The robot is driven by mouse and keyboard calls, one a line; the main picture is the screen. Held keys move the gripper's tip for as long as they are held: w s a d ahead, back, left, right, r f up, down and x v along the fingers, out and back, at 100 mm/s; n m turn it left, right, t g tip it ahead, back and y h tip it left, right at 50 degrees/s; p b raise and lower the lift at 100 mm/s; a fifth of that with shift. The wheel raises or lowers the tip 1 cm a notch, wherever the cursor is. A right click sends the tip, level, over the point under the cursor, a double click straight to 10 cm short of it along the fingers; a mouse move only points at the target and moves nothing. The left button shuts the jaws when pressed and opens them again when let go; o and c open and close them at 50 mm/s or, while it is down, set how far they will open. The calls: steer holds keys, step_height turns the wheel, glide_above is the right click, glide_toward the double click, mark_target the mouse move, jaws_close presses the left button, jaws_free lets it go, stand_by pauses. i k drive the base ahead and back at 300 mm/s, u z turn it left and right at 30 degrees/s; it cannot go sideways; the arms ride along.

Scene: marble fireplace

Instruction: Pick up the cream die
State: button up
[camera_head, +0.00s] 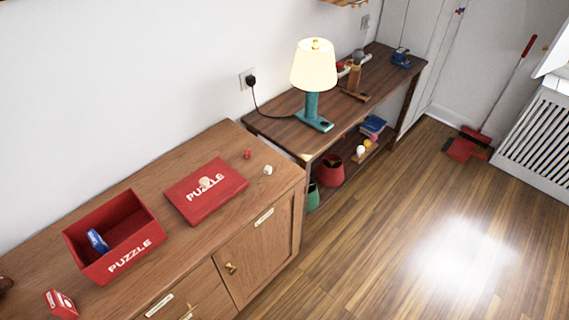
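A small cream object (268,170), which looks like the cream die, lies on the wooden cabinet top (190,245) near its right end. A small red die-like piece (247,154) lies a little to its left and farther back. Another small cream piece (205,182) rests on the red puzzle lid (222,193); its exact shape is too small to tell. My gripper is not in view.
An open red puzzle box (125,255) with a blue item (97,240) inside stands on the left of the cabinet. A small red box (61,304) is at the front left. A darker table with a lit lamp (313,75) adjoins at right. Wooden floor (400,240) is clear.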

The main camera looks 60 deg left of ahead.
mark_target(268, 170)
steer(key=i, duration=0.9)
steer(key=u, duration=2.4)
